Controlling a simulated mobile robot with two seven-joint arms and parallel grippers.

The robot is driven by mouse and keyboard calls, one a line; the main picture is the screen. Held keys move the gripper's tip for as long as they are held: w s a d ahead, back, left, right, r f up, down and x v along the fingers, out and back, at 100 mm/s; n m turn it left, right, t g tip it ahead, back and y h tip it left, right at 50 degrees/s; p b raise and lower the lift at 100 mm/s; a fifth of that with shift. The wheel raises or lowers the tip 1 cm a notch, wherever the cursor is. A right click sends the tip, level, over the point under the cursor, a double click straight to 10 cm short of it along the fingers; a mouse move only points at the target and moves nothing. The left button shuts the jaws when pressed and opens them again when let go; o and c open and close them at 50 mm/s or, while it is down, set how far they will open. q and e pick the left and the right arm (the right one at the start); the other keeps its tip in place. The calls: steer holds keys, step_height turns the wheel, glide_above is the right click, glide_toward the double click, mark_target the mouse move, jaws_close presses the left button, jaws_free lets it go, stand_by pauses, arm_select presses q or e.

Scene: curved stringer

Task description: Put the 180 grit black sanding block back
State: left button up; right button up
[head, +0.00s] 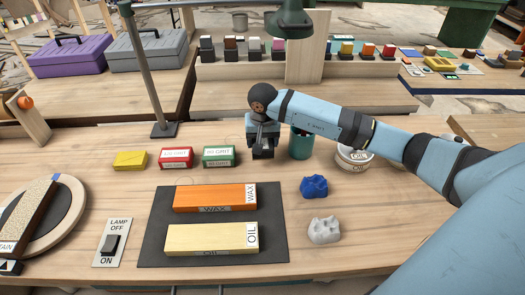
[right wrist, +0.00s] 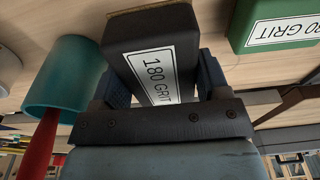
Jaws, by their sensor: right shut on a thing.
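The black sanding block (right wrist: 150,32) has a white label reading 180 GRIT in the right wrist view. My right gripper (right wrist: 163,82) is shut on it, with a finger on each side. In the head view my right gripper (head: 263,147) points down at the right end of a row of sanding blocks. There it largely hides the black block. The row holds a yellow block (head: 130,161), a red block (head: 176,158) and a green block (head: 219,157). I cannot tell whether the black block touches the table. My left gripper is not in view.
A teal cup (head: 300,144) stands just right of the gripper, with a white tin (head: 354,157) beyond it. A dark mat (head: 155,240) in front bears orange WAX and pale OIL boards. Blue (head: 314,187) and white (head: 324,230) crumpled cloths lie to its right.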

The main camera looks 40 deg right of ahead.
mark_target(263, 142)
steer(key=shift+f, duration=2.25)
steer(key=shift+f+b, duration=0.2)
steer(key=shift+b, duration=0.1)
steer(key=o, duration=0.9)
steer(key=shift+r, duration=0.15)
steer(key=r, duration=0.4)
steer(key=s+r, duration=0.1)
steer(key=r, duration=0.7)
steer(key=shift+s+a+p, duration=0.15)
steer(key=shift+a+p, duration=0.15)
steer(key=shift+a, duration=0.1)
